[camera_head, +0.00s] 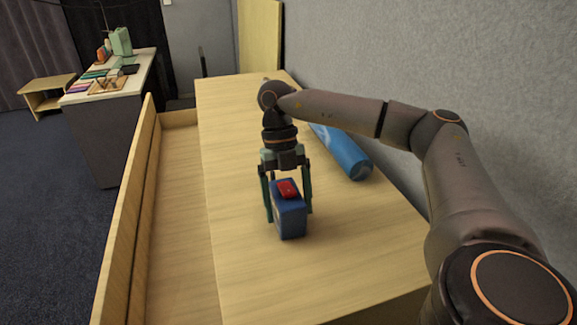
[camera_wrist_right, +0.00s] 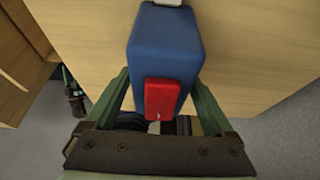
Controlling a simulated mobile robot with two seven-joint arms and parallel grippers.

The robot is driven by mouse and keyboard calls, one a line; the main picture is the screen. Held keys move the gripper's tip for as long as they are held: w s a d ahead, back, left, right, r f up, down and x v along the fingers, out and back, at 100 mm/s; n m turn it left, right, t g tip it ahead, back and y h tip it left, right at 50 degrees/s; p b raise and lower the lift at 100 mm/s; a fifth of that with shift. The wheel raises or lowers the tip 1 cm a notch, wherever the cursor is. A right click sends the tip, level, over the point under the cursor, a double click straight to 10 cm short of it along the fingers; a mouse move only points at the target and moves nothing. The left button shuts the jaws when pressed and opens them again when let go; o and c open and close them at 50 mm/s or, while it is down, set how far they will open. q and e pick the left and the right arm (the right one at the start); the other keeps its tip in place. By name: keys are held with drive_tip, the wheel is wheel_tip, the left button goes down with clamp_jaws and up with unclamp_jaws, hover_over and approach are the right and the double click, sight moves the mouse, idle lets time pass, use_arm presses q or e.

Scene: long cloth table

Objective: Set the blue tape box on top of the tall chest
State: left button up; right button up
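The blue tape box (camera_head: 290,218), a blue block with a red piece (camera_head: 287,189) on its top, is upright over the pale wooden top of the tall chest (camera_head: 235,140). My right gripper (camera_head: 290,210) points down, with one finger along each side of the box. In the right wrist view the box (camera_wrist_right: 168,45) fills the space between the two green fingers, which appear to touch its sides. No clear gap shows under the box, but I cannot tell whether it bears on the wood.
A blue cylinder (camera_head: 342,152) lies on the wooden top beside the wall, behind my right arm. A long open drawer (camera_head: 178,220) juts out at the left. A cluttered desk (camera_head: 105,90) stands farther off at the left. The wooden top in front of the box is clear.

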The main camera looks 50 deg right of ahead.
drive_tip(key=shift+o, duration=0.7)
drive_tip(key=shift+v, duration=6.05)
